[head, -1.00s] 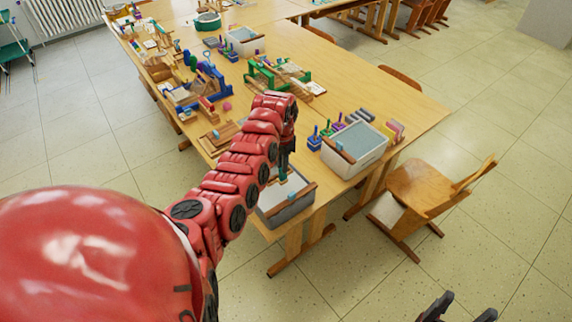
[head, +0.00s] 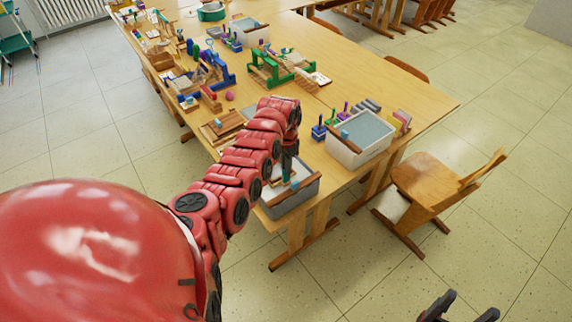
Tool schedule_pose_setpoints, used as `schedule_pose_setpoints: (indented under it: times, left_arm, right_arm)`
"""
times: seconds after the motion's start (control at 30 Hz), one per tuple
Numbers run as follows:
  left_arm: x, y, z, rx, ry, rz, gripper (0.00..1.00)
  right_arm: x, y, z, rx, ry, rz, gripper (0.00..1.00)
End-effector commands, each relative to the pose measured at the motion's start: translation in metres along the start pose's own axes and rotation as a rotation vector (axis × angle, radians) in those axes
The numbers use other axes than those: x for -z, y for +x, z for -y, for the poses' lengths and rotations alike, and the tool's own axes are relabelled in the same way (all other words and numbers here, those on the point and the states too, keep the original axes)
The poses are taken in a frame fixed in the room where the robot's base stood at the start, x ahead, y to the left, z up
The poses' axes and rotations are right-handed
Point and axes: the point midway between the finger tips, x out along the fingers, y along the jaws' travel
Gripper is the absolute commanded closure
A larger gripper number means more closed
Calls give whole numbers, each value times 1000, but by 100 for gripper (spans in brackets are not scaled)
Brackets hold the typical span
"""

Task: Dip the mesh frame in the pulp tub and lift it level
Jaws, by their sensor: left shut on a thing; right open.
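A grey tub (head: 290,206) stands at the near corner of the table, with brown wooden pieces at its sides. My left gripper (head: 289,174) points down over this tub. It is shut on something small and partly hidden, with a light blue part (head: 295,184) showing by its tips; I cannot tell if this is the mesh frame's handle. A white tub (head: 374,150) with a flat grey-blue surface inside stands to the right, with a brown wooden piece (head: 345,134) at its left. My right gripper (head: 460,306) is open and empty at the bottom edge, over the floor.
The wooden table (head: 420,95) carries a green wooden press (head: 268,68), blue tools (head: 218,72) and several small coloured blocks. A wooden chair (head: 430,184) stands at the right.

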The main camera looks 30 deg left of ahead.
Motion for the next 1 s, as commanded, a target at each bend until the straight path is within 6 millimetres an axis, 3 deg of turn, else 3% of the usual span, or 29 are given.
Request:
schedule_pose_setpoints:
  times: [0.5,1.0]
  left_arm:
    - [0,39,0,2,0,0,100]
    - [0,41,0,1,0,-1,100]
  right_arm:
    - [-4,-27,1,0,0,0,32]
    - [-5,-28,1,0,0,0,32]
